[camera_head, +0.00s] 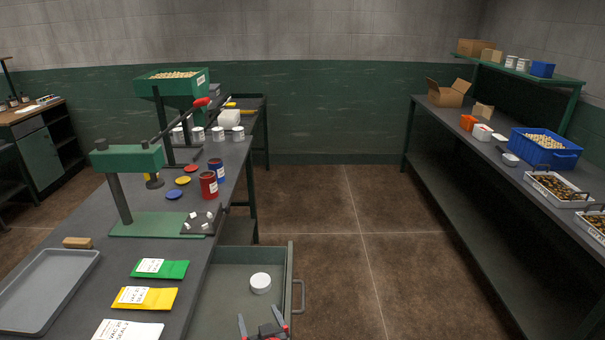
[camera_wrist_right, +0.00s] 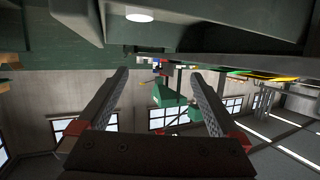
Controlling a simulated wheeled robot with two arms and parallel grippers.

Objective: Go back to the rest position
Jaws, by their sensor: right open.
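My right gripper (camera_head: 258,317) shows at the bottom of the head view, at the near end of the open drawer (camera_head: 235,265). Its two fingers are apart with nothing between them, as the right wrist view (camera_wrist_right: 160,75) also shows. A white round container (camera_head: 260,282) lies in the drawer, beyond the fingertips and apart from them. A white disc, likely the same container, shows at the top of the right wrist view (camera_wrist_right: 139,17). My left gripper is not in view.
The workbench (camera_head: 85,235) at left holds a grey tray (camera_head: 45,290), green (camera_head: 160,269) and yellow (camera_head: 146,298) packets, a green press (camera_head: 128,160) and red and blue cans. The drawer's handle (camera_head: 299,297) sticks out to the right. The floor (camera_head: 345,230) between benches is clear.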

